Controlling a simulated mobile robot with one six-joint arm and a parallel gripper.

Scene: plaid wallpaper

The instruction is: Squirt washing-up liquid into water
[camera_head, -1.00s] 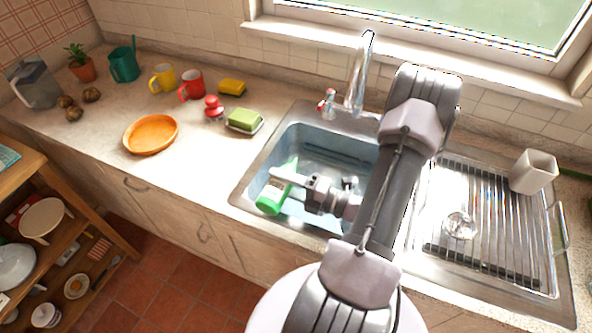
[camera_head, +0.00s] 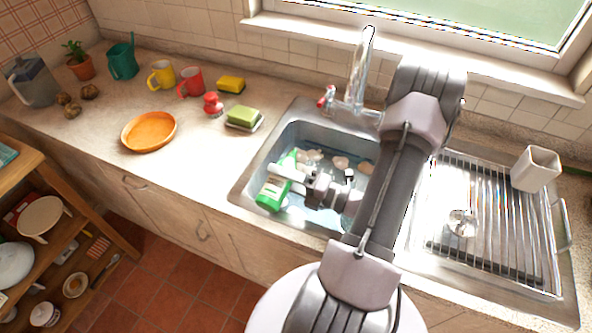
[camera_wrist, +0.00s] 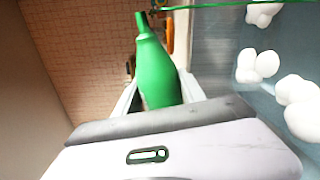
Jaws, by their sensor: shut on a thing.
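My gripper (camera_head: 287,178) is shut on a green washing-up liquid bottle (camera_head: 271,196) with a white label, over the left part of the sink (camera_head: 243,188). The bottle is tilted in the head view. In the wrist view, the bottle (camera_wrist: 158,70) sits between my fingers, its narrow neck and nozzle towards the top. White foam clumps (camera_head: 340,162) lie on the water (camera_head: 322,172) in the sink. The wrist view shows several foam clumps (camera_wrist: 265,63) on the water to the bottle's right. My arm hides the sink's right part.
A tap (camera_head: 357,75) rises behind the sink. A green sponge or soap on a dish (camera_head: 243,118), a red-topped brush (camera_head: 212,103) and an orange bowl (camera_head: 149,132) stand on the left counter. A ribbed drainer (camera_head: 490,220) with a white holder (camera_head: 535,169) lies right.

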